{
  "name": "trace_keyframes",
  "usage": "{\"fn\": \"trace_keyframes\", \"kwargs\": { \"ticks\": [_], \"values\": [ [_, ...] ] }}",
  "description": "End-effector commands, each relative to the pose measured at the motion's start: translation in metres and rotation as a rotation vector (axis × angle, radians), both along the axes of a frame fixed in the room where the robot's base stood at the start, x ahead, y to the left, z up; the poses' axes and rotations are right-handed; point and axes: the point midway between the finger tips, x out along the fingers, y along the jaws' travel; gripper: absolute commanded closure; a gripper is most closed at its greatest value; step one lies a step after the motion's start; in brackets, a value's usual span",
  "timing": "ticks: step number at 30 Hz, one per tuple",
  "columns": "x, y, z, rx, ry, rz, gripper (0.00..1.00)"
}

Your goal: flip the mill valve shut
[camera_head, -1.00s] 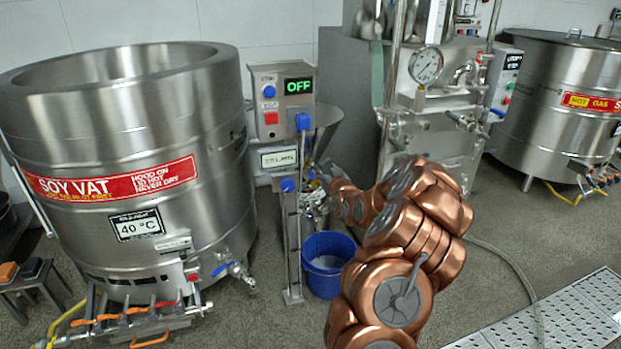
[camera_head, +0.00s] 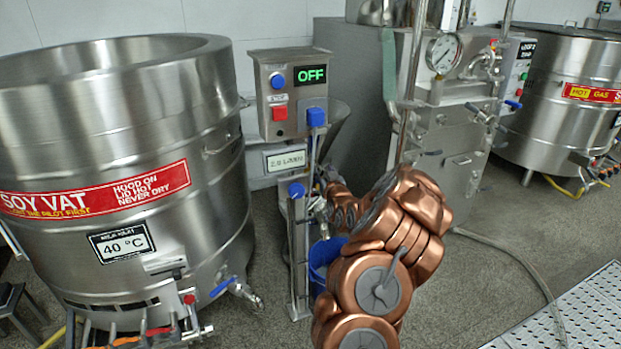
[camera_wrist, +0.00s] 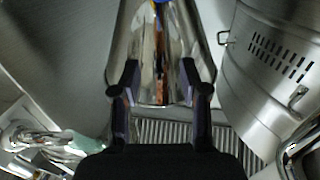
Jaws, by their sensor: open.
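The mill (camera_head: 280,160) stands between the soy vat and the grey machine, with a control box (camera_head: 293,95) reading OFF and a hopper (camera_head: 340,130) behind it. A blue cap (camera_head: 296,189) shows on its post. I cannot make out the mill valve's handle for certain; my copper arm covers part of the mill's lower side. In the wrist view my gripper (camera_wrist: 160,88) is open, its two dark fingers apart. A shiny steel body (camera_wrist: 146,50) shows between and beyond the fingers, with a small blue part (camera_wrist: 160,2) at the top edge. I cannot tell whether they touch.
The soy vat (camera_head: 120,130) stands close on the left, with a blue-handled tap (camera_head: 222,287) low on its side. A blue bucket (camera_head: 319,258) is partly behind my arm. The grey machine (camera_head: 455,130) stands behind right. Floor at the right is open, with a hose (camera_head: 530,270).

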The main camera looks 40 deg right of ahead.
Motion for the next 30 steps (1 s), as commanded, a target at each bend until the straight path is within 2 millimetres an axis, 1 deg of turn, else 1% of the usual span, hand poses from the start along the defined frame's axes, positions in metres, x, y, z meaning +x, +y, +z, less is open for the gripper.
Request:
{"fn": "trace_keyframes", "kwargs": {
  "ticks": [1,12,15,23,30],
  "values": [
    [0.000,0.000,-0.010,0.000,0.000,0.000,0.55],
    [0.001,0.001,-0.052,0.000,0.000,0.002,0.55],
    [0.001,0.001,-0.060,0.000,0.000,0.002,0.55],
    [0.006,-0.001,-0.064,-0.001,0.000,0.003,0.55],
    [0.025,-0.010,-0.065,-0.003,0.001,0.004,0.55]
  ]
}}
